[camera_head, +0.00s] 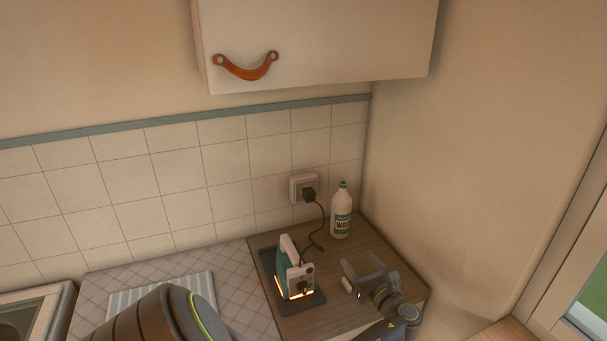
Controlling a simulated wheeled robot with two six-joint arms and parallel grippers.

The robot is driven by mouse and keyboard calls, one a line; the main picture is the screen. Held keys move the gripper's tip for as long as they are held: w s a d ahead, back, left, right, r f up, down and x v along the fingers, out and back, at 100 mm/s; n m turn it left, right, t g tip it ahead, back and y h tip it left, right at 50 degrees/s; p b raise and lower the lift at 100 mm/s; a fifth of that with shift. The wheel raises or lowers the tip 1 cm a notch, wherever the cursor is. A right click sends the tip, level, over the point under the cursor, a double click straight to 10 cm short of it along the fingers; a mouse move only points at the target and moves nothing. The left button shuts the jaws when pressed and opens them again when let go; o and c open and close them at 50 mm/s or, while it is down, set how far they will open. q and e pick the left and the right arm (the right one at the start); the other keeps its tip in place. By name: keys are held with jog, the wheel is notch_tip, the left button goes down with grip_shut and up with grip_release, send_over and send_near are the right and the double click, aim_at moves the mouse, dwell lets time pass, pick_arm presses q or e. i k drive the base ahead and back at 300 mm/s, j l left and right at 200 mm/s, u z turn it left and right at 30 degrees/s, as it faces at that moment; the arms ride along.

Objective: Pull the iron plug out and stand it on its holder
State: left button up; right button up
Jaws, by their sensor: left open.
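The black plug (308,194) sits in the white wall socket (297,182) on the tiled wall. Its dark cord (322,222) hangs down to the counter and runs toward the iron. I cannot tell whether this plate is the holder. My left gripper (358,262) is open and empty over the wooden counter, right of the iron and below the bottle, well away from the plug. My right gripper is not in view.
A white bottle (341,212) with a teal cap stands in the back corner, right of the cord. A striped cloth (203,286) lies at left. A cabinet (330,40) with a leather pull (247,72) hangs above.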

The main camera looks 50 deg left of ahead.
aim_at(309, 192)
jog(key=i+j, duration=0.1)
jog(key=j, duration=0.7)
jog(key=i+j, duration=0.15)
jog(key=j, duration=0.3)
